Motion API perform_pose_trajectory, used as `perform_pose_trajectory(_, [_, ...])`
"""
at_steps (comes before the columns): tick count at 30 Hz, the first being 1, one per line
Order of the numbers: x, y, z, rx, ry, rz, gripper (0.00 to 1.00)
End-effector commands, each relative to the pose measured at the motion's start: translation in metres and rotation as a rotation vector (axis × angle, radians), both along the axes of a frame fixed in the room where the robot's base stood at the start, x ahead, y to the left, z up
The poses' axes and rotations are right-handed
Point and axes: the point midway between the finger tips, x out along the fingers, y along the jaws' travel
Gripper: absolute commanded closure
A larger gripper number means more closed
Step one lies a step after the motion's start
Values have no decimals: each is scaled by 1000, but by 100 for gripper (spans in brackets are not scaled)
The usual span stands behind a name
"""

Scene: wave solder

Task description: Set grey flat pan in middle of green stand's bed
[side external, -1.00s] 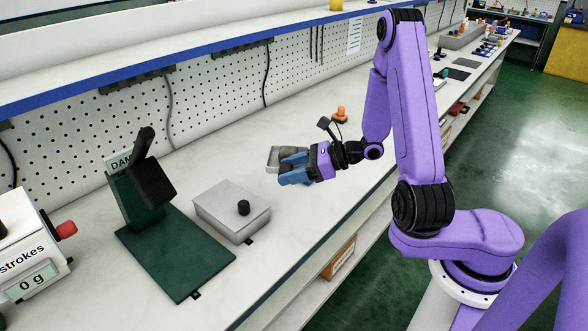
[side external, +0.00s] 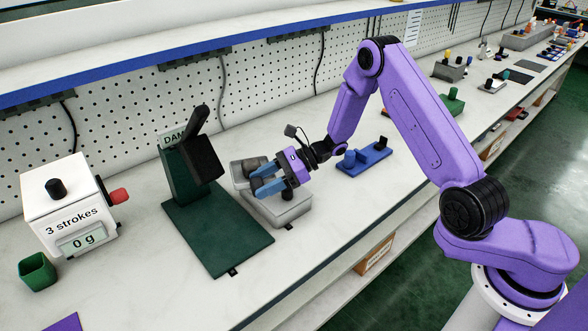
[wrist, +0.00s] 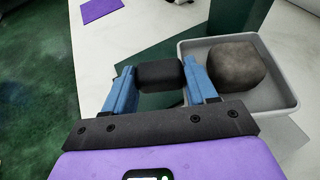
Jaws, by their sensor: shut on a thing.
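The grey flat pan (wrist: 285,98) is a shallow tray with a dark grey-brown lump (wrist: 237,66) in it. It also shows in the side view (side external: 238,178), beside my gripper's fingers. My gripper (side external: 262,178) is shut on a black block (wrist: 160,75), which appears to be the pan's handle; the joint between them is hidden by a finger. The pan appears held up at the grey box's back left. The green stand (side external: 228,240) has a flat bed to the left of the pan, and a tilted black block (side external: 203,158) on its upright. The bed is bare.
A grey box (side external: 283,207) sits right of the stand, under my gripper. A blue fixture (side external: 372,157) is to the right. A white dispenser (side external: 65,205) and a green cup (side external: 37,272) stand at left. The pegboard wall is behind.

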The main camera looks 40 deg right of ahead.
Motion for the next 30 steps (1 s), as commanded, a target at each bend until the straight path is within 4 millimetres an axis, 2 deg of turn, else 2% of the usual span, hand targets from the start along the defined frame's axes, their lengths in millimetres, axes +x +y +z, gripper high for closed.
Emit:
perform_pose_trajectory(1, [3,16,-4,-1,-3,50,92])
perform_pose_trajectory(6, [7,63,-17,-5,-4,186,92])
perform_pose_trajectory(12, [5,99,-26,-11,-3,286,92])
perform_pose_trajectory(18, [4,111,-28,-12,-4,317,92])
perform_pose_trajectory(30, [5,108,-29,-15,-16,337,92])
